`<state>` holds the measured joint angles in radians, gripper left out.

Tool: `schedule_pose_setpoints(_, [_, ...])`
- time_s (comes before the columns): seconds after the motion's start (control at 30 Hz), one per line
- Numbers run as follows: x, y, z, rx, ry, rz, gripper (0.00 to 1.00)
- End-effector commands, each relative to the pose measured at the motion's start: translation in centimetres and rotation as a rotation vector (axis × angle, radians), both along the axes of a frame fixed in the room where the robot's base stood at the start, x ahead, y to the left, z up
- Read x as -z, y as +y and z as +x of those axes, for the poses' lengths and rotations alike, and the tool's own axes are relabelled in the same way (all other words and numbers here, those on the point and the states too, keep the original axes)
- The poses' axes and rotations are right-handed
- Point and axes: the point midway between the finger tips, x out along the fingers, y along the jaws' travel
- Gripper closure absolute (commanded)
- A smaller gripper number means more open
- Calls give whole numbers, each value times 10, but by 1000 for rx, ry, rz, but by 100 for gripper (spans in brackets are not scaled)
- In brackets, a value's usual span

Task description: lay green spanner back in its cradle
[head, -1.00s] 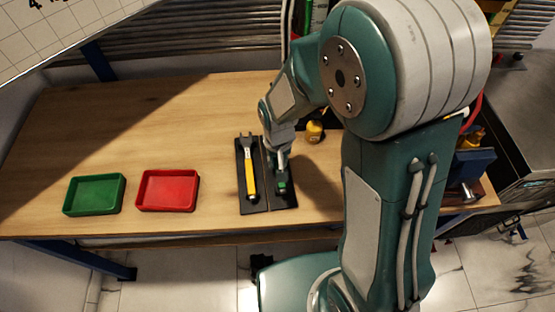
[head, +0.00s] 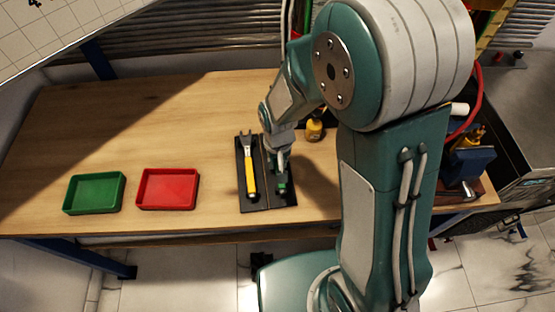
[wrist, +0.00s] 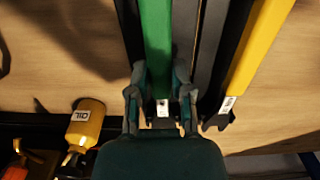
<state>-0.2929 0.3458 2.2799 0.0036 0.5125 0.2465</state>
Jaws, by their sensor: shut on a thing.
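The green spanner (wrist: 157,40) lies between the fingers of my gripper (wrist: 160,88), which is shut on it. In the head view only a small green part of the spanner (head: 282,188) shows below my gripper (head: 281,178); my arm hides much of the rest. The spanner is over the right half of the dark cradle (head: 256,204), roughly in line with it. The cradle also shows in the wrist view (wrist: 209,45). I cannot tell whether the spanner touches the cradle.
A yellow spanner (head: 250,178) lies in the cradle's left half, close beside my gripper. A yellow oil bottle (head: 314,130) stands behind to the right. A red tray (head: 168,204) and a green tray (head: 94,208) sit to the left. The back left tabletop is clear.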

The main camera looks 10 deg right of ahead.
Motion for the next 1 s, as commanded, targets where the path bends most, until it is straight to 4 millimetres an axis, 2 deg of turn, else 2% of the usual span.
schedule_pose_setpoints(0.27, [1, 0, 0, 0, -1, 0, 100])
schedule_pose_setpoints(0.3, [1, 0, 0, 0, -1, 0, 59])
schedule_pose_setpoints(0.37, [1, 0, 0, 0, -1, 0, 32])
schedule_pose_setpoints(0.77, [0, 0, 0, 0, -1, 0, 32])
schedule_pose_setpoints(0.87, [-8, 0, 1, 0, -5, 1, 32])
schedule_pose_setpoints(1.0, [-32, 1, 2, 0, -7, 2, 32])
